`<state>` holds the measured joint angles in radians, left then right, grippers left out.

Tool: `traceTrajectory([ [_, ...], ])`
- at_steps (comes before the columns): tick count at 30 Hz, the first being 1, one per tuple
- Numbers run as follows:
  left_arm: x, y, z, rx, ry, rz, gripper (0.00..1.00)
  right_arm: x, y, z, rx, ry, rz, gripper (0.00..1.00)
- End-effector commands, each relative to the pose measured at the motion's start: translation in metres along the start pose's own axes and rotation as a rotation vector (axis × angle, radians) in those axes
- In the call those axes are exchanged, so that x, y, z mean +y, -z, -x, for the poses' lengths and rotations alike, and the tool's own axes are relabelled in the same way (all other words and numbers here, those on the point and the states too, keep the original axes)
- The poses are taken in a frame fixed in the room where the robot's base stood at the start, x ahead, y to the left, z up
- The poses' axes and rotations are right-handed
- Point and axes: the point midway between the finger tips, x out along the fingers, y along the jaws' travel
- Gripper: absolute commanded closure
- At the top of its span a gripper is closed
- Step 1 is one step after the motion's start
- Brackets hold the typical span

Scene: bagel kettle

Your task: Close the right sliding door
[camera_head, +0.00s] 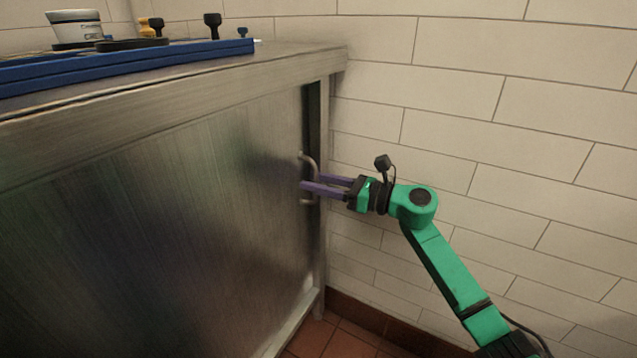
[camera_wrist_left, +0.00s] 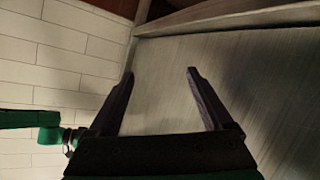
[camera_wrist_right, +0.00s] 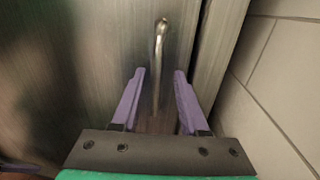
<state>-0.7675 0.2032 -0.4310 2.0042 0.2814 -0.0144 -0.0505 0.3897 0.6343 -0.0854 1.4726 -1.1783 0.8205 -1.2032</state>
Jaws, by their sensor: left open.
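The right sliding door (camera_head: 200,200) is a brushed metal panel on the front of the steel cabinet. A dark narrow strip (camera_head: 313,110) shows between its right edge and the cabinet's corner post. A curved metal handle (camera_head: 313,162) stands near that edge. My right gripper (camera_head: 312,182) is at the handle with its purple fingers apart. In the right wrist view the handle (camera_wrist_right: 159,45) runs down between the fingers, nearer the left one; contact is unclear. My left gripper (camera_wrist_left: 163,75) is open and empty in front of a metal panel, outside the head view.
The steel countertop (camera_head: 290,62) holds blue trays (camera_head: 130,62), a white cup (camera_head: 77,27) and several small items. A white tiled wall (camera_head: 480,120) stands close on the right. Red-brown floor tiles (camera_head: 345,343) show below.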

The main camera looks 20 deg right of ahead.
Motion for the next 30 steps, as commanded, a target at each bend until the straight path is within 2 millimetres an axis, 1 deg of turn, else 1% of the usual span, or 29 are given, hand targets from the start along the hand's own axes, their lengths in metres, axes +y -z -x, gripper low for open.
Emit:
traceTrajectory([
  [4,0.0,0.001,0.0,-0.001,0.0,0.0,0.16,0.0,0.001,0.006,0.002,-0.001,-0.001,0.56],
  [8,0.001,0.003,0.001,-0.005,0.0,-0.001,0.16,0.0,0.001,0.026,0.004,0.001,-0.002,0.56],
  [11,0.002,0.004,0.002,-0.011,-0.001,-0.001,0.16,0.0,0.002,0.05,0.005,0.001,-0.002,0.56],
  [18,0.005,0.01,0.004,-0.019,-0.002,-0.004,0.16,0.0,0.001,0.116,0.004,0.002,-0.003,0.56],
  [21,0.006,0.013,0.004,-0.021,-0.003,-0.006,0.16,0.0,0.0,0.135,0.002,0.002,-0.003,0.56],
  [24,0.006,0.014,0.004,-0.024,-0.004,-0.007,0.16,0.0,0.0,0.144,0.001,0.002,0.0,0.56],
  [30,0.006,0.016,0.004,-0.022,-0.004,-0.008,0.16,0.0,0.0,0.146,0.0,0.0,0.001,0.56],
])
